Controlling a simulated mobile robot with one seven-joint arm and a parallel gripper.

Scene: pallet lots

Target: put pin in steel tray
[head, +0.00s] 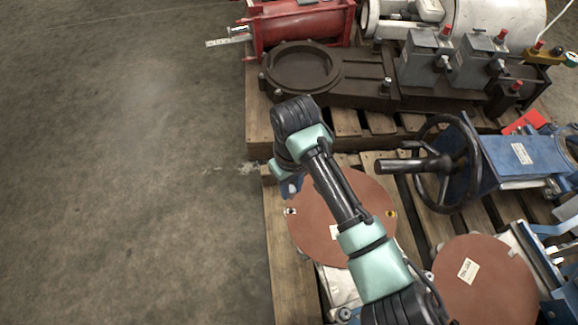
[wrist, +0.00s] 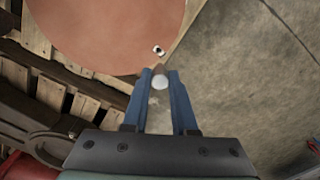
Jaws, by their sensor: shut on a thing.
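My gripper (wrist: 160,85) is shut on a small pin (wrist: 160,81), whose pale round end shows between the blue fingertips in the wrist view. In the head view my gripper (head: 291,187) is mostly hidden behind my wrist, at the left edge of a round red-brown disc (head: 313,222), and I cannot make out the pin there. The disc also fills the upper left of the wrist view (wrist: 100,30). I cannot pick out a steel tray in either view.
Wooden pallets (head: 282,275) carry machine parts. A blue valve with a black handwheel (head: 447,165) stands right of my arm. A dark casting (head: 340,85) and a red housing (head: 300,25) lie behind. A second disc (head: 485,285) is at front right. Bare concrete floor (head: 120,170) is clear on the left.

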